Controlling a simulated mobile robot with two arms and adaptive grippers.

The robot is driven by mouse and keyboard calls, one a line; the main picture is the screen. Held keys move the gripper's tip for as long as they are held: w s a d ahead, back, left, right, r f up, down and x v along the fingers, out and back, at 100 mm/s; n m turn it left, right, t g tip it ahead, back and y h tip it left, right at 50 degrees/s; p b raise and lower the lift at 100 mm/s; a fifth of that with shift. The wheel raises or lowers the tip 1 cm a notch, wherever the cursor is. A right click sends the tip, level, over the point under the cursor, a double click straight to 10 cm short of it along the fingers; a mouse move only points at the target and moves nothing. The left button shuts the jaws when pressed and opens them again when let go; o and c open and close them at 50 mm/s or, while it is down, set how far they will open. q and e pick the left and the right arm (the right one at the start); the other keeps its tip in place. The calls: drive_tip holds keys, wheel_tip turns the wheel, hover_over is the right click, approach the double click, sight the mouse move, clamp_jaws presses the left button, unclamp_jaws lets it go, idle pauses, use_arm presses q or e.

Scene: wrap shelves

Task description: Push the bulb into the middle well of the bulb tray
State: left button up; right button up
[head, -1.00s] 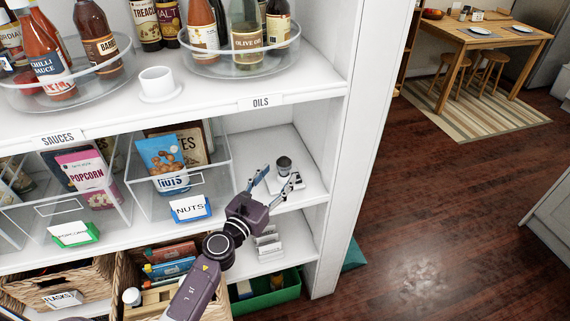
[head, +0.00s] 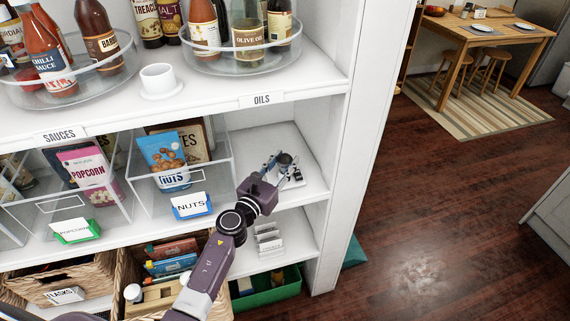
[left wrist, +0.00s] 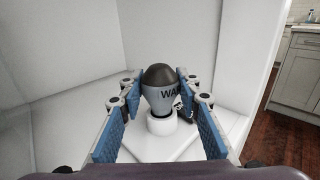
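The bulb (head: 286,159) has a dark rounded top and a grey body with dark lettering. It stands upright on a white round well in the left wrist view (left wrist: 160,100). The white bulb tray (left wrist: 161,150) lies on the shelf under it; it is mostly hidden in the head view. I cannot tell how deep the bulb sits, and the other wells are largely covered. My left gripper (left wrist: 157,92) has its blue-padded fingers apart, one on each side of the bulb. The right finger is very close to the bulb; contact is unclear. My right gripper is not in view.
The tray's compartment has a white back wall and a right side wall (head: 313,140). A clear bin with nut packs (head: 221,180) stands to the left. The shelf with the oils (head: 323,85) is above. White holders (head: 268,240) stand on the shelf below.

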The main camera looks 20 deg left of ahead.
use_arm(q)
drive_tip(key=shift+c, duration=0.9)
drive_tip(key=shift+r, duration=0.15)
